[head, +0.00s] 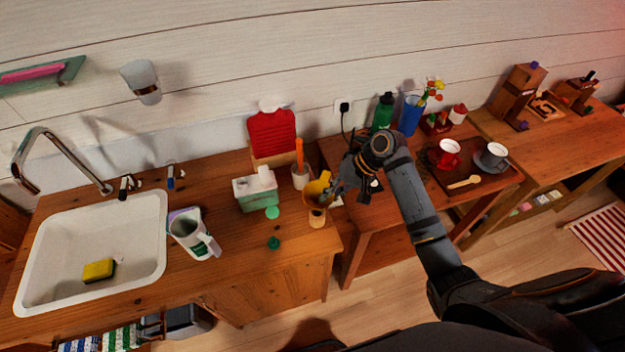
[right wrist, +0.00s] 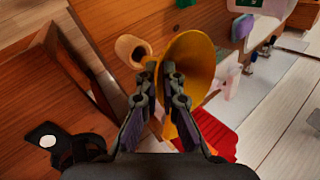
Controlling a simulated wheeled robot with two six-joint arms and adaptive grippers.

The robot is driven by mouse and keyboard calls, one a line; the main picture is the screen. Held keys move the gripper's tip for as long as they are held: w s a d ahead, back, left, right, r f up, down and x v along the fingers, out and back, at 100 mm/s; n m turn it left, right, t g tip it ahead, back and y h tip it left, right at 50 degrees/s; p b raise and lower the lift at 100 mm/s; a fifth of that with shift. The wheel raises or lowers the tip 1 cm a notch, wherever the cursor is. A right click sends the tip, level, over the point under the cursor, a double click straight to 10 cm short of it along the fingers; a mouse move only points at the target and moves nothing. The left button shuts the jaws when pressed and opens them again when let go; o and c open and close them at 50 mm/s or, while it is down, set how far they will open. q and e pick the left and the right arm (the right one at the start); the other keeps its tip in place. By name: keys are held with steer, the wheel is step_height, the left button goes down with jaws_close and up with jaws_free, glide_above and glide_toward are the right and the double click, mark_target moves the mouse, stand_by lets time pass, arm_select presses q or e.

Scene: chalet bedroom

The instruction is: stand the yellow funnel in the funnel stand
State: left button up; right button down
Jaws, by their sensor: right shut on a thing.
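The yellow funnel (head: 318,188) is held by my right gripper (head: 335,191) above the right end of the sink counter. In the right wrist view the fingers (right wrist: 163,74) are shut on the funnel (right wrist: 193,58), whose wide cone hides part of what lies behind. The funnel stand (head: 317,217), a small light wooden cylinder, stands on the counter near its right edge, just below the funnel in the head view. In the right wrist view the stand (right wrist: 130,47) shows its round opening left of the funnel, which is outside it. My left gripper is not in view.
A pot with an orange tool (head: 300,178), a green box (head: 258,200) and small green pieces (head: 274,243) are left of the stand. Right, a lower table holds a tray (head: 500,180) with cups.

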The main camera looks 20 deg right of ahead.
step_height(320, 180, up, 4)
steer(key=m+t+p, duration=0.1)
steer(key=m+p, duration=0.3)
steer(key=shift+s+t, duration=0.15)
steer(key=shift+t, duration=0.25)
arm_select(q)
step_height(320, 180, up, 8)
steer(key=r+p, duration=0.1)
steer(key=p, duration=0.1)
arm_select(e)
steer(key=m, duration=0.1)
steer(key=a+m+t, duration=0.1)
steer(key=shift+r+m, duration=0.1)
steer(key=shift+m, duration=0.3)
steer(key=shift+b, duration=0.3)
steer(key=shift+d+f+b, duration=0.2)
steer(key=shift+f+b, duration=0.25)
steer(key=shift+f, duration=0.2)
step_height(320, 180, down, 4)
steer(key=b, duration=0.5)
steer(key=shift+f, duration=0.15)
steer(key=shift+f+b, duration=0.35)
steer(key=shift+b, duration=0.15)
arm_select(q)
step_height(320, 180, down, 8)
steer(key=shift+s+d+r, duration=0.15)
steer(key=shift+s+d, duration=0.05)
